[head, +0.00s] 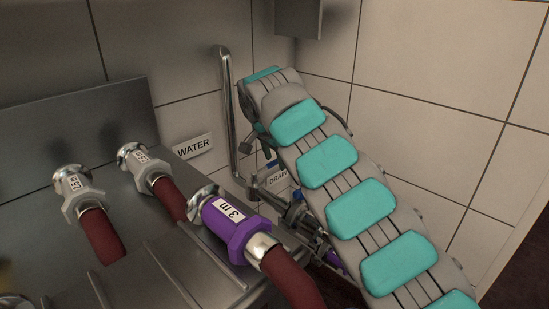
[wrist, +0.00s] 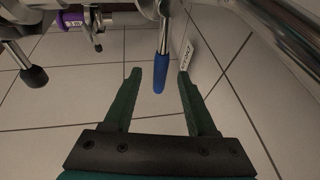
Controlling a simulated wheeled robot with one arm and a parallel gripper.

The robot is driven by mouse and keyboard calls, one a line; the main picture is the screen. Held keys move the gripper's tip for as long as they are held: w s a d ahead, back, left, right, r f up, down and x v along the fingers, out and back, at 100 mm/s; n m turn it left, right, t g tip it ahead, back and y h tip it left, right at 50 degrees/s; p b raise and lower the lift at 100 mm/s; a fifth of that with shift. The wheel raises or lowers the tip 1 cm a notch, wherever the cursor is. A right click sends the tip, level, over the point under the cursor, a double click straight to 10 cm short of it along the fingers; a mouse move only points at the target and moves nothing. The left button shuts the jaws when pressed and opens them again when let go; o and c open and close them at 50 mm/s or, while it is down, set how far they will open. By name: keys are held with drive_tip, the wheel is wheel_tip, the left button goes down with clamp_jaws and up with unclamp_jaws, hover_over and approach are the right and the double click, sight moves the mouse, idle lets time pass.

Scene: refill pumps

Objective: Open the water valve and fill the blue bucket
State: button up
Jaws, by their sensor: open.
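My gripper (wrist: 159,74) is open, with its two dark green fingers apart in the wrist view. A blue-tipped valve handle (wrist: 160,72) shows between the fingertips; I cannot tell its depth, and neither finger clearly touches it. A small bit of blue (head: 271,164) shows beside the arm in the head view, partly hidden. A WATER label (head: 194,146) is on the wall, and a DRAIN label (head: 278,177) sits lower, partly covered by my arm. No blue bucket is visible in either view.
A purple coupling marked 3 m (head: 229,228) on a red hose lies on the steel counter. Two metal couplings (head: 145,168) (head: 75,190) with red hoses are to its left. A vertical metal pipe (head: 230,115) runs up the tiled wall.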

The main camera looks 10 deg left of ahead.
clamp_jaws()
idle(0.3)
idle(1.1)
